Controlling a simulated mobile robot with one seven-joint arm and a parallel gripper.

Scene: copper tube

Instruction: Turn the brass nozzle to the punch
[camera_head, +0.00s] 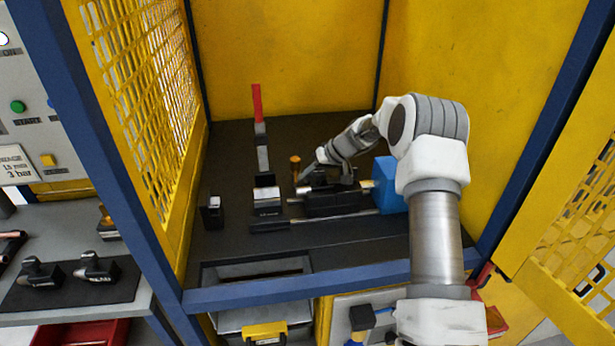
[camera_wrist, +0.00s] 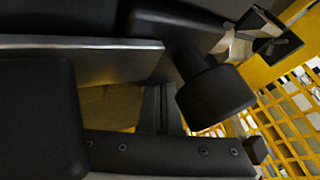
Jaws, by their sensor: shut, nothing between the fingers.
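The brass nozzle (camera_head: 295,163) stands upright as a small brass-orange post near the middle of the dark bench in the head view. My gripper (camera_head: 304,178) reaches down from the right, its tip just right of the nozzle's lower part. It is shut with nothing in it. I cannot tell whether it touches the nozzle. A pale rod end (camera_head: 366,187) shows at the blue block (camera_head: 388,184), on the right; I cannot tell if it is the punch. The wrist view shows dark machine parts close up, with a black cylinder (camera_wrist: 215,95); the nozzle is not clearly visible there.
A clamp with a red upright handle (camera_head: 257,103) stands left behind the nozzle. A silver block (camera_head: 267,200) and a small black block (camera_head: 212,214) stand at left. Yellow walls and mesh (camera_head: 150,80) enclose the bench. My arm covers the right side.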

